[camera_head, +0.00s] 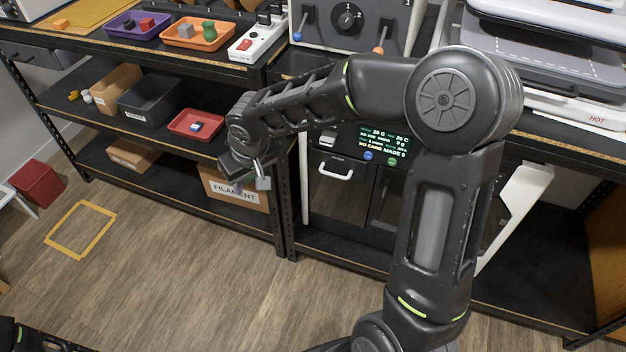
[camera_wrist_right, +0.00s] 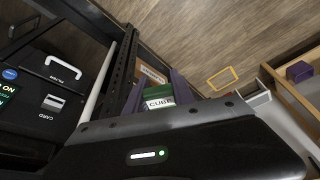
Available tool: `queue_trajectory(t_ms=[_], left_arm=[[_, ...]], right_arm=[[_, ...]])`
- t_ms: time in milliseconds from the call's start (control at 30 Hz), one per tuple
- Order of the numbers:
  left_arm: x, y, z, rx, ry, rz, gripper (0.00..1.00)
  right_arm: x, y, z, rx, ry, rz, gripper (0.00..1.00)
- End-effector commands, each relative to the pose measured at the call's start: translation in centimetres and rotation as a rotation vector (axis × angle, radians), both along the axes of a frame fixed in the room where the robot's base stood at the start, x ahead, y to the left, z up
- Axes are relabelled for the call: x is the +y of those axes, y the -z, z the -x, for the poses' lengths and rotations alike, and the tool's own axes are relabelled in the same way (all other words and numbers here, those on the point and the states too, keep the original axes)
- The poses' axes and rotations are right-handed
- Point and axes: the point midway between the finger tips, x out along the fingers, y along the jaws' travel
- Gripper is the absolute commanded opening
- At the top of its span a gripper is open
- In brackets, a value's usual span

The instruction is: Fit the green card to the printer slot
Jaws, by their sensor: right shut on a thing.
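My right gripper (camera_head: 250,178) hangs in front of the lower shelf, left of the printer, partly hidden by its own wrist. In the right wrist view it is shut on the green card (camera_wrist_right: 157,90), which has a white label reading CUBE; purple finger pads lie on either side. The card slot (camera_wrist_right: 53,103), marked CARD, is on the printer front, apart from the card. In the head view the printer screen (camera_head: 384,142) reads NO CARD, MADE 0; my arm hides part of the printer front. My left gripper's fingers do not show.
A red tray (camera_head: 186,133) with a blue card, a dark bin (camera_head: 150,103) and a cardboard box (camera_head: 117,88) stand on the shelf. A FILAMENT box (camera_head: 222,190) is below. The printer has a white handle (camera_head: 336,172). Open floor lies in front.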

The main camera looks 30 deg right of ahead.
Motion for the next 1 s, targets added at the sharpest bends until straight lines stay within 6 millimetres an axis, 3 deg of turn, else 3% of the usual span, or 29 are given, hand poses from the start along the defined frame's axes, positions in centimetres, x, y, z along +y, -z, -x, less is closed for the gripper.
queue_trajectory(t_ms=[100, 267, 467, 633, 767, 1000], left_arm=[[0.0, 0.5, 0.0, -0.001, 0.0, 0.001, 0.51], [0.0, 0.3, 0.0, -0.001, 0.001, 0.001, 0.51], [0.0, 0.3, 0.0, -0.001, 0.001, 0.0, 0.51], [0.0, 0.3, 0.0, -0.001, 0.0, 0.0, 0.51], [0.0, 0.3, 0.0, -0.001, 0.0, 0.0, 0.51], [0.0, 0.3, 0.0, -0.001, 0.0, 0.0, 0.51]], right_arm=[[-0.1, 0.8, 0.0, -0.023, 0.065, -0.001, 0.0], [-3.0, 3.8, 0.2, -0.018, 0.116, -0.001, 0.0], [-8.6, 7.7, 0.0, -0.018, 0.319, 0.003, 0.0], [-14.6, 10.5, -0.1, -0.02, 0.621, 0.008, 0.0], [-17.8, 11.1, -0.5, -0.022, 0.846, 0.009, 0.0], [-18.4, 10.7, -0.9, -0.02, 1.019, 0.01, 0.0]])
